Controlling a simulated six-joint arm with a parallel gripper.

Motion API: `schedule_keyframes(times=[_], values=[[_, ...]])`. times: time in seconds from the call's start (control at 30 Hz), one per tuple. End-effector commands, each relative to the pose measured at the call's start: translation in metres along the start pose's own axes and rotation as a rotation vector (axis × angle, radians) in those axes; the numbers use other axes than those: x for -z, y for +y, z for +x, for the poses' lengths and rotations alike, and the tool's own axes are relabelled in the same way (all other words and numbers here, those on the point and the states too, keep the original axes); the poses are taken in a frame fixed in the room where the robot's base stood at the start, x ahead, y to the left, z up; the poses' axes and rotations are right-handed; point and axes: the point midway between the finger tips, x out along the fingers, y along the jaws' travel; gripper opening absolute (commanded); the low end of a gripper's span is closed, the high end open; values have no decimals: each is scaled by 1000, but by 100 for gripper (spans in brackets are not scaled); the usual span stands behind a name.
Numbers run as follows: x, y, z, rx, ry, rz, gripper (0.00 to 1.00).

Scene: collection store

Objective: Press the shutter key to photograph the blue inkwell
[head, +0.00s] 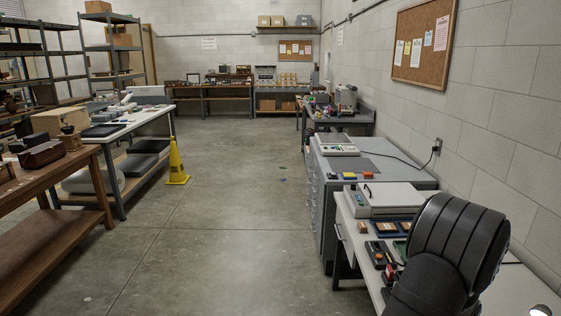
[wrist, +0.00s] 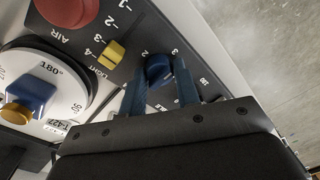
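In the wrist view, the two blue-grey fingers of my gripper (wrist: 160,78) stand apart with a dark blue knob (wrist: 158,69) between their tips. I cannot tell whether they touch it. The knob sits on a dark panel with white numbers around it. On the left is a white dial (wrist: 62,72) marked 180°. A blue block-like thing (wrist: 32,92) with a yellow part (wrist: 16,113) stands on the dial; I cannot tell whether it is the inkwell. I cannot make out the shutter key. The head view does not show my gripper, only my dark arm.
A yellow slider (wrist: 111,54) lies by the word LIGHT, and a big red knob (wrist: 68,8) by AIR. Concrete floor shows at the right. In the head view, a white bench (head: 352,210) holds devices and small trays beside my arm. A yellow floor sign (head: 176,165) stands in the aisle.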

Motion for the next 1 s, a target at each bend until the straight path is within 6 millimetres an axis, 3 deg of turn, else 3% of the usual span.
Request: schedule_keyframes(times=[0.03, 0.1, 0.4, 0.43, 0.57, 0.77, 0.9, 1.0], values=[[0, 0, 0, -1, 0, 0, 14], [0, 1, 0, -1, 1, 0, 2], [0, 1, 0, -1, 1, 0, 2], [0, 1, 0, -1, 1, 0, 25], [0, 1, 0, -1, 1, 0, 2], [5, 2, -1, -4, 16, 2, 2], [27, 4, -8, -15, 84, 13, 0], [26, -2, -10, 41, 94, 69, 0]])
